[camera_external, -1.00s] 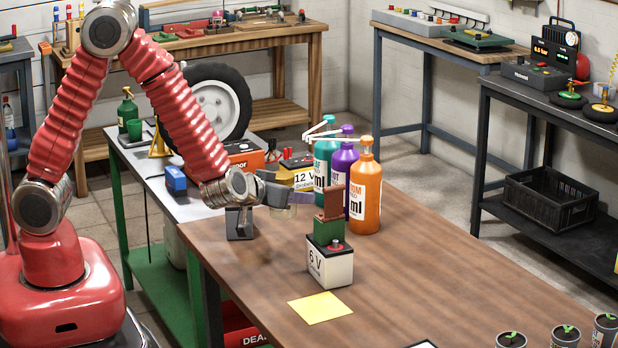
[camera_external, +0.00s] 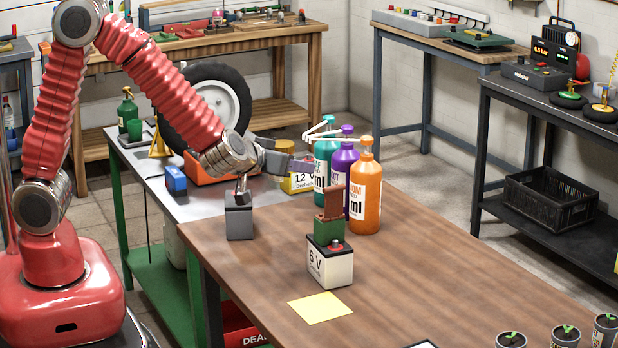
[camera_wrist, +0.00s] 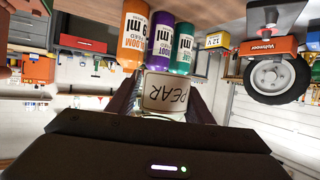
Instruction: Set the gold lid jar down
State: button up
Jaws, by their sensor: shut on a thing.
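The jar (camera_wrist: 166,93) is between my gripper's fingers, its white label reading PEAR and appearing upside down in the wrist view. My gripper (camera_wrist: 163,100) is shut on it. In the external view my gripper (camera_external: 287,164) is raised above the left part of the brown tabletop (camera_external: 440,275). The jar's gold lid (camera_external: 285,145) shows just above the fingers there; most of the jar's body is hidden by them. The jar appears clear of the table.
A 6 V battery (camera_external: 330,265) stands nearer, bearing a green-and-brown item. A grey block (camera_external: 239,218) is below my wrist.

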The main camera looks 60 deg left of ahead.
notch_tip(320, 180, up, 4)
jog(key=n+g+y, duration=0.1)
jog(key=n+y, duration=0.1)
send_over(402, 251)
notch_tip(402, 251, down, 11)
dwell(1.2)
jog(key=shift+d+f, duration=0.1)
jog(key=shift+f, duration=0.05)
jog(key=shift+f, duration=3)
jog(key=shift+f, duration=0.1)
jog(key=shift+f, duration=1.75)
